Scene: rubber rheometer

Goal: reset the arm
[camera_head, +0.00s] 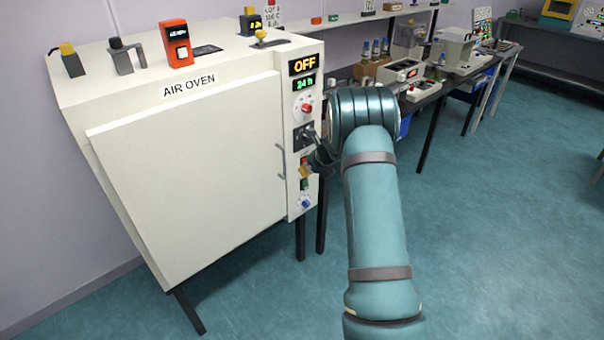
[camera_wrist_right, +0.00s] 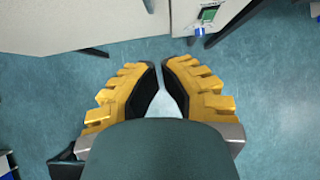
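My right arm (camera_head: 375,205) comes in from the bottom of the head view and reaches up beside the control panel of the white air oven (camera_head: 195,150). Its wrist is at the panel's right edge, and the arm mostly hides its gripper there. In the right wrist view my right gripper (camera_wrist_right: 160,66) has yellow fingers with black inner pads. The fingertips are close together with a narrow gap, and floor shows between them. It holds nothing that I can see. My left arm and gripper are not in view.
The oven panel (camera_head: 305,140) has displays reading OFF and 24 h, with knobs and switches close to my right wrist. A dark bench (camera_head: 425,92) with instruments stands behind the arm. The teal floor (camera_head: 490,230) to the right is clear.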

